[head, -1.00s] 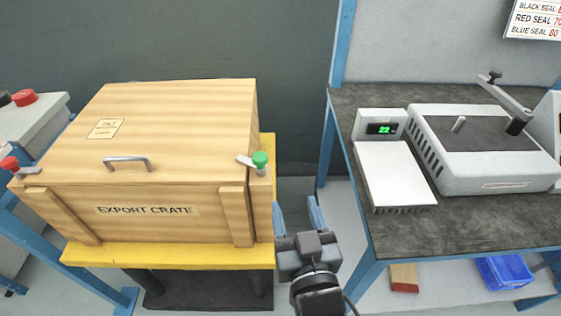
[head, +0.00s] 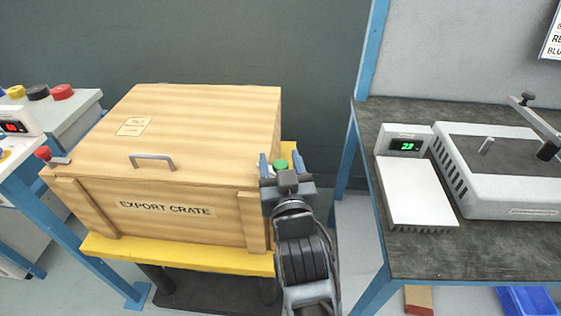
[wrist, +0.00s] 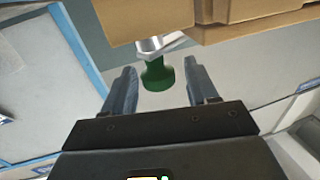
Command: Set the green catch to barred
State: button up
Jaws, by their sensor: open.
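The green catch (head: 281,164) sits at the right front corner of the wooden export crate (head: 165,208). In the wrist view its green knob (wrist: 158,76) stands between my gripper's two fingers, on a pale metal lever (wrist: 163,45) against the crate. My gripper (head: 281,166) is open, with a finger on each side of the knob and visible gaps to it. In the head view my gripper covers most of the catch, so its lever position is hidden there. A red catch (head: 44,154) is at the crate's left front corner.
The crate stands on a yellow-topped stand (head: 120,250). To the right is a dark bench (head: 440,245) with a scale (head: 418,190) and a grey machine (head: 500,170). A control panel with buttons (head: 62,92) is at the left. A gap separates crate and bench.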

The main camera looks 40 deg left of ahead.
jog(key=c, duration=0.9)
jog(key=shift+c, duration=0.2)
